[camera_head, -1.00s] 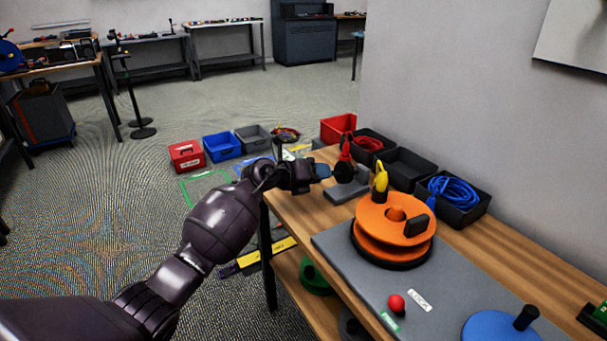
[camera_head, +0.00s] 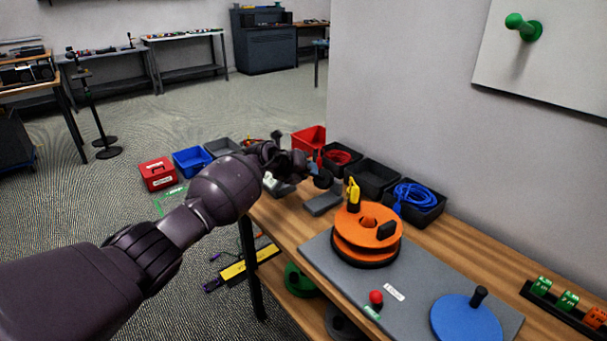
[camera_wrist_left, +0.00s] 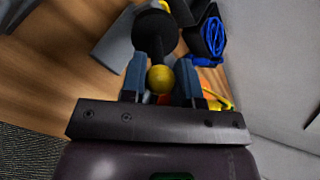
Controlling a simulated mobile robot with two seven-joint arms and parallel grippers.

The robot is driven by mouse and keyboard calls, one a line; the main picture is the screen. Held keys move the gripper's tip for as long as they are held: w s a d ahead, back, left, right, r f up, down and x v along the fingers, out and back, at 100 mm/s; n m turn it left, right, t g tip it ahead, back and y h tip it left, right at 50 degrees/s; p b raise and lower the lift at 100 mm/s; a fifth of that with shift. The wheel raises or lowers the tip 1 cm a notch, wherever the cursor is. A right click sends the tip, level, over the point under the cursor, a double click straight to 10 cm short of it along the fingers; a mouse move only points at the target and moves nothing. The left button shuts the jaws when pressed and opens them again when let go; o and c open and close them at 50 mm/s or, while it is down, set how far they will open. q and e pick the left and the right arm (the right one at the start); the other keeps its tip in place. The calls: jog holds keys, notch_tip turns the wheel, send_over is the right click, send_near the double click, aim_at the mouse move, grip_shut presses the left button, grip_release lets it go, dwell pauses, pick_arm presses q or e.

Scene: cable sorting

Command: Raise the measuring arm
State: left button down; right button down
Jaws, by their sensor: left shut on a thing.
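The measuring arm shows in the left wrist view as a black rounded piece (camera_wrist_left: 155,36) with a yellow ball knob (camera_wrist_left: 160,79) at its near end. My left gripper (camera_wrist_left: 161,80) is shut on this knob, one blue-grey finger on each side. In the head view my left gripper (camera_head: 316,169) is at the far end of the bench, just above the grey base block (camera_head: 322,203). The black round part (camera_head: 323,181) shows beside the fingertips there. The knob is hidden in the head view, and the arm's exact tilt is hard to tell. My right gripper is not in view.
An orange reel (camera_head: 368,232) with a yellow piece (camera_head: 353,193) stands on a grey plate (camera_head: 410,290), nearer than the base block. Black bins (camera_head: 374,178) line the wall, one holding blue cable (camera_head: 414,195). A red button (camera_head: 376,297) and blue disc (camera_head: 466,319) sit nearer.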

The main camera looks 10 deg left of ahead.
pick_arm(q)
jog(key=shift+w+r, duration=0.1)
jog(key=shift+r, duration=0.2)
jog(key=c, duration=0.9)
grip_release()
jog(key=shift+d, duration=0.15)
jog(key=shift+o, duration=0.2)
jog(key=shift+f, duration=0.1)
jog(key=p+v, duration=0.4)
jog(key=v, duration=0.7)
jog(key=shift+f, duration=0.1)
